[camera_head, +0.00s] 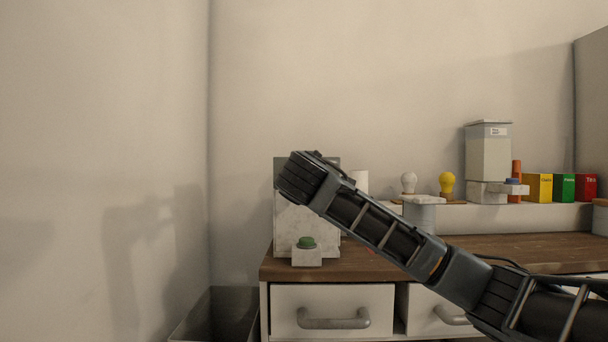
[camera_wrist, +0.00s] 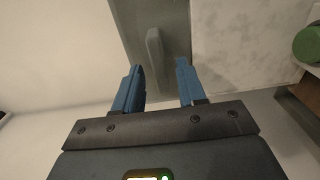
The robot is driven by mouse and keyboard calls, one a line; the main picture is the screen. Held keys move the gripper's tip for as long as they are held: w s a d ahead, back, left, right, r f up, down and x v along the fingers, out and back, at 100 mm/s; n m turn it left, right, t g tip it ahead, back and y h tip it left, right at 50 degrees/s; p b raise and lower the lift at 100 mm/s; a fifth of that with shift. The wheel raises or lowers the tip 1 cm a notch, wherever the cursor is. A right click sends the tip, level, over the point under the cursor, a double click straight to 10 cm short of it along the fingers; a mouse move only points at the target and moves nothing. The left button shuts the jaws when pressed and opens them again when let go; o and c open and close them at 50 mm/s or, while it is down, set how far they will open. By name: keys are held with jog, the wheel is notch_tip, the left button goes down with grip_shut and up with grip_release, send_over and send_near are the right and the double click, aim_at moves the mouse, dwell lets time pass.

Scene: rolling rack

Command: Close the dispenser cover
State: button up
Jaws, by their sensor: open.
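A pale marbled box (camera_head: 290,232) with a green knob (camera_head: 306,242) on a small block at its front stands on the counter's left end. In the wrist view a grey panel (camera_wrist: 128,22), which looks like the cover, carries an upright grey bar handle (camera_wrist: 155,50). The marbled face (camera_wrist: 235,45) lies to its right, with the green knob (camera_wrist: 309,44) at the right edge. My gripper (camera_wrist: 160,65) is open, its blue fingertips on either side of the handle's lower end. I cannot tell whether they touch it. In the head view my arm hides the fingers and most of the cover.
The wooden counter (camera_head: 480,246) has drawers below, with a bar handle (camera_head: 333,319). Two bulbs, one white (camera_head: 408,183) and one yellow (camera_head: 447,184), a tall container (camera_head: 488,155) and coloured boxes (camera_head: 538,187) stand along the back. A dark bin (camera_head: 215,318) is at the lower left.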

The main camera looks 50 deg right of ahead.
jog(key=v, duration=0.6)
jog(key=shift+a+f, duration=0.1)
dwell(0.4)
